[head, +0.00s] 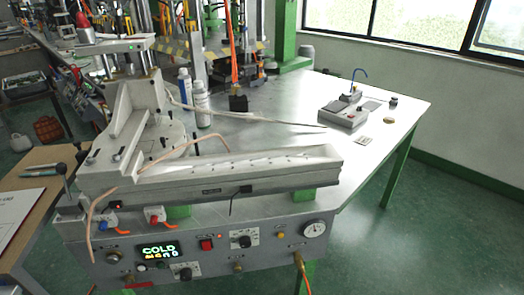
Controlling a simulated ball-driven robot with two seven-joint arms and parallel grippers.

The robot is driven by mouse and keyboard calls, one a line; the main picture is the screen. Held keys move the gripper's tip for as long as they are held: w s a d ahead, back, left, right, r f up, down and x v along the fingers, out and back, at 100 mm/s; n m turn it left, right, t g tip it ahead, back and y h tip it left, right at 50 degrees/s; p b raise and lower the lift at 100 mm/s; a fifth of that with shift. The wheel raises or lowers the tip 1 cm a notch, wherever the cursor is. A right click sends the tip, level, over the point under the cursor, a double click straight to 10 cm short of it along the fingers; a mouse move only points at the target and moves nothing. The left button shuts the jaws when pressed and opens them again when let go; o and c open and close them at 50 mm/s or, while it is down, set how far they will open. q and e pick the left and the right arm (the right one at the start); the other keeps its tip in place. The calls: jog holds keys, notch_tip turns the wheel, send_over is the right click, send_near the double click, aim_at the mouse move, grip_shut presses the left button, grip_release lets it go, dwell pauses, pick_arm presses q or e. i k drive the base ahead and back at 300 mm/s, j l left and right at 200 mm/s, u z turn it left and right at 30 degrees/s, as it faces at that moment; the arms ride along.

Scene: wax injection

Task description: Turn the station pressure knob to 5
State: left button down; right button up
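The station's front panel (210,258) runs along the near edge of the grey table. It carries a black knob with a scale plate (243,240) right of centre and another black knob with a scale plate (185,272) lower left. I cannot tell which is the station pressure knob, and their scale figures are too small to read. A round white gauge (315,229) sits at the panel's right end; its reading is not legible. A lit display (159,249) shows "COLD" above a second line of small characters. Neither of my grippers is in view.
A red switch (206,244) and a yellow button (281,235) are on the panel. A long grey machine bed (240,172) lies above it. Spray bottles (201,104) and a grey device (343,115) stand on the table. Hoses hang at the panel's left and right. The floor at right is clear.

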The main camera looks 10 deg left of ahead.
aim_at(186, 276)
jog(key=u, duration=1)
